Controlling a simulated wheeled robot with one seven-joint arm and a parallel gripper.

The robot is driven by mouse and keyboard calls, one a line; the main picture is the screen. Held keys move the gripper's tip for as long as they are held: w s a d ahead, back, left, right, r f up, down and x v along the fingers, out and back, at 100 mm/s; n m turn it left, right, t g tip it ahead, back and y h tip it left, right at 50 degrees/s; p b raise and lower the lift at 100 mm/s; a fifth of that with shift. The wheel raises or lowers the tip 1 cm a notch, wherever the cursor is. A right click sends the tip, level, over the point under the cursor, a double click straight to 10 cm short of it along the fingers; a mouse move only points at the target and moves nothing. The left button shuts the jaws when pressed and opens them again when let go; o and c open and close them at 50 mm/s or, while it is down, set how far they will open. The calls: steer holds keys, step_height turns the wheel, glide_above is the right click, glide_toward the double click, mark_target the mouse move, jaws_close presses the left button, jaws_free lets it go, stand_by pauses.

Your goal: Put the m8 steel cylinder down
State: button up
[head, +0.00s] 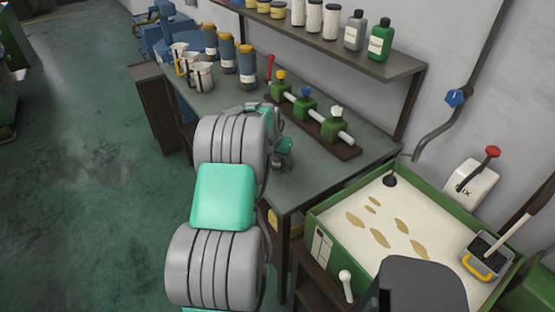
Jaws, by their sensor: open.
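My gripper (283,158) is small in the head view, low over the grey workbench (222,98) near its front edge. My own grey and green arm covers part of it. It is open. I cannot make out the m8 steel cylinder by the fingers; it may be hidden behind my arm or wrist. Several metal jugs (203,76) stand at the left part of the bench, and several blue and brown canisters (247,64) stand behind them.
A rack of green valve blocks (305,107) lies behind my gripper. A shelf (345,58) with bottles and jars hangs above. A green-rimmed vat (318,208) of pale liquid stands at the right, with a bucket (487,256) on its edge. Floor at left is clear.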

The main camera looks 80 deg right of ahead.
steer(key=shift+c, duration=0.4)
jaws_close()
